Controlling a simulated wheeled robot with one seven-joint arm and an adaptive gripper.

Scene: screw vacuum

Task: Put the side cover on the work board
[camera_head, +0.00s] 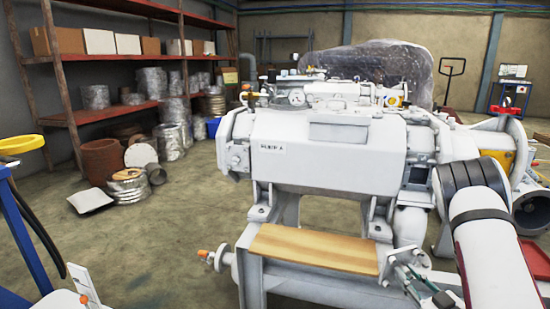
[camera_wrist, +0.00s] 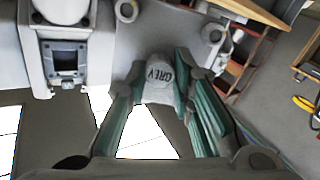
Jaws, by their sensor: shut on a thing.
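My gripper (camera_wrist: 161,85) is shut on a grey rounded block marked "GREY" in the wrist view. The block seems to belong to the side cover (camera_wrist: 172,27), a grey plate with round lobes at its corners. In the head view my gripper (camera_head: 410,274) is low at the right, just right of the work board and close to its end. The work board (camera_head: 315,248) is a bare wooden plank on the machine's frame. Its edge also shows at the top right of the wrist view (camera_wrist: 254,10).
The large white pump (camera_head: 325,150) stands right behind the board. A dark square opening (camera_wrist: 65,61) on its side shows in the wrist view. A pipe end with an orange tip (camera_head: 203,254) sticks out left of the board. Shelves (camera_head: 110,60) stand far left.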

